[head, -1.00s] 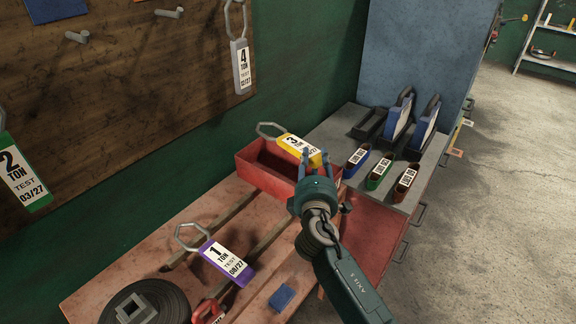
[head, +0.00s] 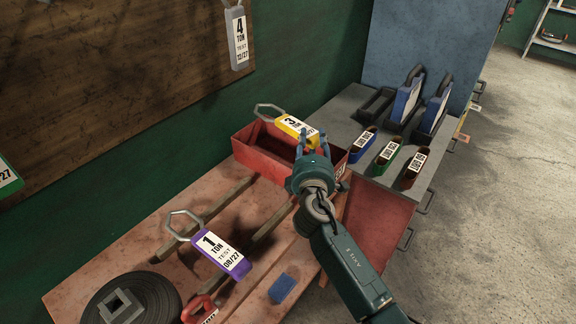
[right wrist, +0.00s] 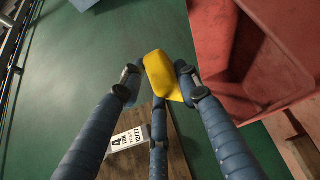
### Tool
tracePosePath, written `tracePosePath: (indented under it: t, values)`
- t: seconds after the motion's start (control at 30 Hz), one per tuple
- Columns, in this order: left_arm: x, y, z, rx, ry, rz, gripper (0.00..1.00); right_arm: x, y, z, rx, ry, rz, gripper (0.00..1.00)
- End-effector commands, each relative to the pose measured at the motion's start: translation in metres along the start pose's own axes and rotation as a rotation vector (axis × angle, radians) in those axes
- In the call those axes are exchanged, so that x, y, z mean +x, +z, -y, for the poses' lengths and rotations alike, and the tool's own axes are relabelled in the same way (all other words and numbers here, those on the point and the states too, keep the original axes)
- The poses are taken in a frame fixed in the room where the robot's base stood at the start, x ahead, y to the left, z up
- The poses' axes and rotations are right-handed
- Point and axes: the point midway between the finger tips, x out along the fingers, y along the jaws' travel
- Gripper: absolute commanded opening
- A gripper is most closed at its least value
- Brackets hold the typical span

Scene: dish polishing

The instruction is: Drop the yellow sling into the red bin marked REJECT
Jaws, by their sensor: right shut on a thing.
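The yellow sling (head: 297,130) is a short yellow strap with a white label reading 3 and a grey metal link at its far left end. My right gripper (head: 313,147) is shut on its near right end and holds it above the red bin (head: 246,156). In the right wrist view, the sling's yellow end (right wrist: 160,75) sits between my gripper's fingers (right wrist: 158,88), with the red bin (right wrist: 240,60) to the right. No REJECT marking can be read on the bin. My left gripper is not in view.
A purple sling (head: 219,254), a black strap roll (head: 128,300) and a blue block (head: 282,288) lie on the red bench. A grey cabinet top (head: 375,180) with labelled small boxes stands to the right. A grey sling (head: 237,40) hangs on the board.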

Motion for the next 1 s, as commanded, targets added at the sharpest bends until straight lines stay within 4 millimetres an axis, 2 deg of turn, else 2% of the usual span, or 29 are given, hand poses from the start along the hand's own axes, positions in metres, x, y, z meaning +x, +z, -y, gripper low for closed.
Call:
tracePosePath:
  t: [0.03, 0.13, 0.3, 0.33, 0.4, 0.43, 0.6, 0.83, 1.0]
  values:
    - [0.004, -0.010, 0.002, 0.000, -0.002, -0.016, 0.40, 0.000, -0.001, 0.001, 0.001, 0.006, -0.002, 0.00]
    - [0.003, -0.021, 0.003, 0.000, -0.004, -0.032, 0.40, 0.000, -0.001, 0.001, 0.001, 0.006, -0.002, 0.00]
    - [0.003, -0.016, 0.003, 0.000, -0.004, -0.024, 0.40, 0.000, -0.001, 0.000, 0.001, 0.006, -0.001, 0.00]
    - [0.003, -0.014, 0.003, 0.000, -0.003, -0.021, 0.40, 0.000, -0.001, 0.000, 0.001, 0.006, -0.001, 0.38]
    - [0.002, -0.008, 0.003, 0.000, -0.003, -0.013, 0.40, 0.000, -0.001, 0.000, 0.001, 0.005, -0.001, 0.52]
    - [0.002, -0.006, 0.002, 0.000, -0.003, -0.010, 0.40, 0.000, -0.001, 0.000, 0.001, 0.005, -0.001, 0.54]
    - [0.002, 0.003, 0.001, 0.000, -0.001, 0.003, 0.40, 0.000, -0.001, 0.001, 0.001, 0.005, -0.001, 0.54]
    - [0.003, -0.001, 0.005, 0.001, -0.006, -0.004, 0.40, -0.003, 0.000, 0.004, -0.001, 0.000, 0.000, 0.54]
    - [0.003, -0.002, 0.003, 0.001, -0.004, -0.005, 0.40, -0.022, -0.001, 0.004, 0.000, 0.001, -0.002, 0.54]
